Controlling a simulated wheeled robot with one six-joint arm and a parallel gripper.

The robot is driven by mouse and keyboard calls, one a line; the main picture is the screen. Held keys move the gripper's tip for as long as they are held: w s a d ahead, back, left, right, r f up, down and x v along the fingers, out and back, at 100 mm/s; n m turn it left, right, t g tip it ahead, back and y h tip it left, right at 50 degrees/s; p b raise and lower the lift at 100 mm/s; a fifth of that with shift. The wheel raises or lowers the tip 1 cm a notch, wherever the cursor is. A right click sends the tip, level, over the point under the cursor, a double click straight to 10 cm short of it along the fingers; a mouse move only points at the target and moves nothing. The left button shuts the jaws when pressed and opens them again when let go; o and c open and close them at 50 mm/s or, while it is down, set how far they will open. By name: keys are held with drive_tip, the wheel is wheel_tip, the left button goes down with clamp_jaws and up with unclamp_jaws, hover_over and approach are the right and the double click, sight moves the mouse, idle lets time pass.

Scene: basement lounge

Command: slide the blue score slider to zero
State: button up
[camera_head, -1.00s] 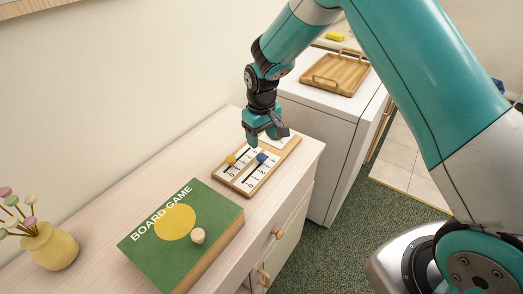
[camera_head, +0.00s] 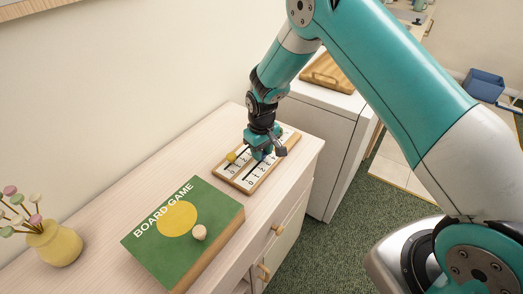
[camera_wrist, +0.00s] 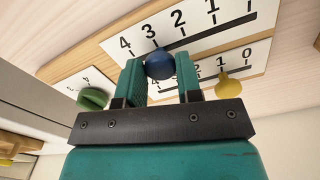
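The score board (camera_head: 246,187) lies on the cabinet top, with numbered scales and slots. The blue score slider (camera_wrist: 159,64) is a round knob near the 3 of its scale in the wrist view, where the numbers run from 4 at left down towards 1 at right. My gripper (camera_head: 264,157) is low over the board. In the wrist view its two teal fingers (camera_wrist: 161,72) sit on either side of the blue knob and look closed on it. In the head view my gripper hides the blue knob.
A yellow slider (camera_wrist: 228,87) is on the neighbouring scale near 1, and a green knob (camera_wrist: 93,98) is on a further scale. A green board game box (camera_head: 158,238) lies in front of the board; a yellow vase (camera_head: 54,243) stands left. A white appliance (camera_head: 320,140) stands behind.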

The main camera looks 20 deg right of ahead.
drive_tip(key=s+a, duration=0.3)
drive_tip(key=a, duration=0.2)
drive_tip(key=s+a, duration=0.2)
drive_tip(key=shift+s+a, duration=0.3)
clamp_jaws()
drive_tip(key=o, duration=1)
unclamp_jaws()
drive_tip(key=shift+s+a, duration=0.1)
drive_tip(key=shift+a, duration=0.05)
drive_tip(key=shift+o, duration=0.2)
drive_tip(key=shift+r, duration=0.15)
drive_tip(key=shift+r+b, duration=0.3)
drive_tip(key=shift+r, duration=0.05)
wheel_tip(320, 180, up, 16)
drive_tip(key=b, duration=0.2)
drive_tip(key=shift+r, duration=0.25)
